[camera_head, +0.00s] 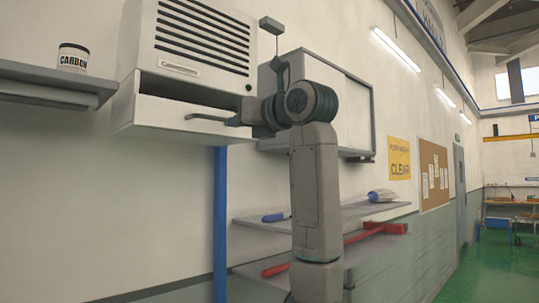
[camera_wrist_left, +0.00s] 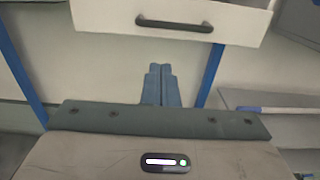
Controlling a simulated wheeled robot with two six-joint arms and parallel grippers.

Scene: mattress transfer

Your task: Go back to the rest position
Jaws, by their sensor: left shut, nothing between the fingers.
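My left arm rises through the middle of the head view and bends left at its top. My left gripper (camera_head: 240,121) is by the front of a white drawer (camera_head: 150,112), near its dark handle (camera_head: 205,118), and partly hidden by my wrist. In the left wrist view the two blue-grey fingers of the left gripper (camera_wrist_left: 161,70) are together with nothing between them. The drawer (camera_wrist_left: 110,14) and its handle (camera_wrist_left: 173,23) lie beyond the fingertips, with a visible gap in the picture. My right gripper is not in view.
The drawer is pulled out below a white vented cabinet (camera_head: 200,40). A blue post (camera_head: 220,220) stands below. A shelf (camera_head: 40,75) at left holds a CARBON tin (camera_head: 73,57). A lower shelf (camera_head: 350,212) and a red bar (camera_head: 340,242) lie behind my arm. Green floor is open at right.

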